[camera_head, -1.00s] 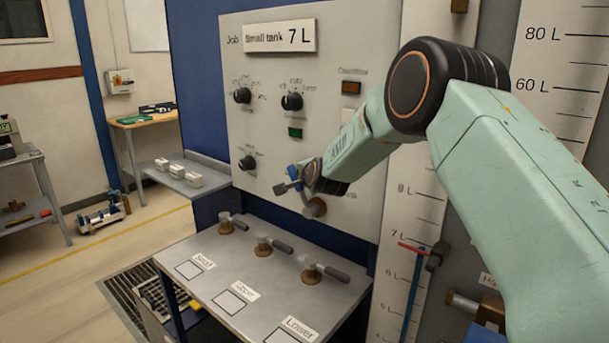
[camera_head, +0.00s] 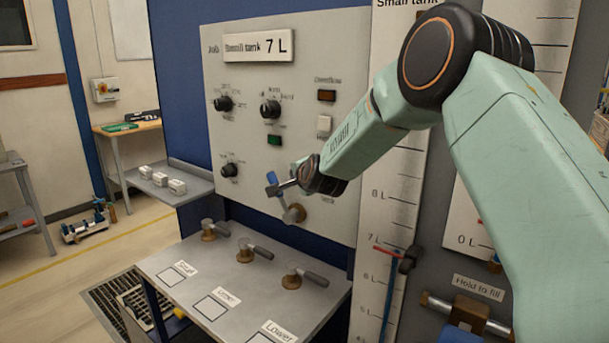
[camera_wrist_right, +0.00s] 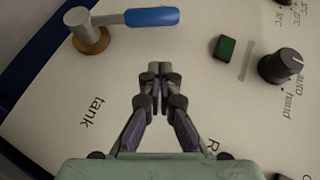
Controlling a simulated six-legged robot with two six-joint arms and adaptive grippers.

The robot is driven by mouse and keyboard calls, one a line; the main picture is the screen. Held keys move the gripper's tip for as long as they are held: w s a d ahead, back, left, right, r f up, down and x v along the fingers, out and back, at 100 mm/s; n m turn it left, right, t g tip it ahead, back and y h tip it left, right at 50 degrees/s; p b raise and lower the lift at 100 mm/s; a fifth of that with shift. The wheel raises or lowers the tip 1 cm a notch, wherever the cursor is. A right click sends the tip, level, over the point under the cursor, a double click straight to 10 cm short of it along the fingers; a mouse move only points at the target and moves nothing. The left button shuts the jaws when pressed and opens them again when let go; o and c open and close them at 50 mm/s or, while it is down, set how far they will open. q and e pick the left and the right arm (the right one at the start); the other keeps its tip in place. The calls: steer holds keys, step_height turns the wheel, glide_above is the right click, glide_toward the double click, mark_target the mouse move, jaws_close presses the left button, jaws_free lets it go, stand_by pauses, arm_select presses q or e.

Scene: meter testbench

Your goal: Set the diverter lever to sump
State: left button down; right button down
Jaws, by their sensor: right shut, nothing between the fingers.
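The diverter lever has a blue handle (camera_head: 273,179) and a brass pivot (camera_head: 293,213) low on the grey panel. The handle points up and slightly left from the pivot in the head view. In the right wrist view the blue handle (camera_wrist_right: 152,17) and pivot (camera_wrist_right: 90,38) lie beyond my fingertips, with a visible gap in the picture. My right gripper (camera_head: 277,189) is shut and empty, close to the handle; the head view does not show clearly whether they touch. It also shows in the wrist view (camera_wrist_right: 160,70). A "tank" label (camera_wrist_right: 97,112) is readable there. My left gripper is out of view.
The panel carries knobs (camera_head: 270,109), a green button (camera_head: 275,141) and a red-brown lamp (camera_head: 326,95). Below, a grey bench (camera_head: 185,250) bears three valves with grey handles. A tall scale (camera_head: 397,180) stands right of the panel, partly behind my arm.

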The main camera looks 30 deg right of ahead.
steer(key=v, duration=0.6)
steer(key=shift+s+a+r, duration=0.2)
steer(key=shift+r, duration=0.2)
steer(key=shift+d, duration=0.1)
